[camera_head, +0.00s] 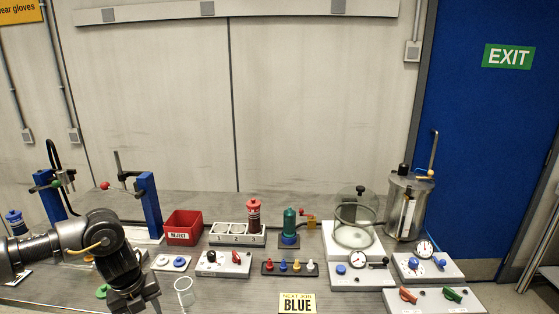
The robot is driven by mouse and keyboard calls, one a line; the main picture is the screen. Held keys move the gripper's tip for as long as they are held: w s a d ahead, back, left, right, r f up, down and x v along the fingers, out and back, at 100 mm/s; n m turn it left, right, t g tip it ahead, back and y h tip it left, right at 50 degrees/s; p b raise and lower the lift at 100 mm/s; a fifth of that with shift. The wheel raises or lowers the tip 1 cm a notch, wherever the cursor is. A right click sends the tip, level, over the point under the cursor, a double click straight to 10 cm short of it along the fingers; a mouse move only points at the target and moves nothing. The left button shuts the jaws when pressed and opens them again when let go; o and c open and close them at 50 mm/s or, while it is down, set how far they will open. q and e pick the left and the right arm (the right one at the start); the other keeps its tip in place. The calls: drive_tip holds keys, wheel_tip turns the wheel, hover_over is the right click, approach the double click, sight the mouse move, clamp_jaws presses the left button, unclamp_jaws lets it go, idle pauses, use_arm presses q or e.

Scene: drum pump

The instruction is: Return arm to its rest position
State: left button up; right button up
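My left arm comes in from the left edge, and its dark gripper (141,304) points down over the front left of the bench (215,297). The gripper is small and dark, and I cannot tell whether its fingers are apart. A clear cup (184,291) stands just right of it, apart from it. A green object (102,291) is partly hidden behind the arm. My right arm and gripper are not in view.
Behind stand blue-post stands (149,205), a red reject bin (183,228), a rack (237,236) with a red bottle (254,216), and a green pump (289,227). A glass dome (355,217) and steel drum (408,205) stand right. A "BLUE" card (297,303) is front centre.

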use_arm(q)
drive_tip(key=s+d+f+t+h, duration=0.1)
drive_tip(key=d+f+h, duration=0.15)
drive_tip(key=d, duration=0.75)
drive_tip(key=s+d+f+t+h, duration=0.15)
drive_tip(key=d+f, duration=0.25)
drive_tip(key=d, duration=0.6)
drive_tip(key=s+d+r+n+t+h, duration=0.1)
drive_tip(key=s+d+n+t+h, duration=0.15)
drive_tip(key=d, duration=0.45)
drive_tip(key=s+d+r+n+t+h, duration=0.1)
drive_tip(key=s+d+n, duration=0.25)
drive_tip(key=d, duration=0.25)
drive_tip(key=s+a+f+n+g+y, duration=0.2)
drive_tip(key=s+a+f+n+y, duration=0.2)
drive_tip(key=s+a+n, duration=0.6)
drive_tip(key=s+a+f+n+g+y, duration=0.1)
drive_tip(key=s+a+f+n+y, duration=0.3)
drive_tip(key=s+a+n, duration=0.6)
wheel_tip(320, 180, down, 24)
drive_tip(key=s+f+g, duration=0.1)
drive_tip(key=s+g, duration=0.1)
drive_tip(key=s+a+f+g, duration=0.1)
drive_tip(key=s+a+f, duration=0.2)
drive_tip(key=s+f, duration=1.3)
drive_tip(key=shift+s+f, duration=0.15)
drive_tip(key=shift+f, duration=0.15)
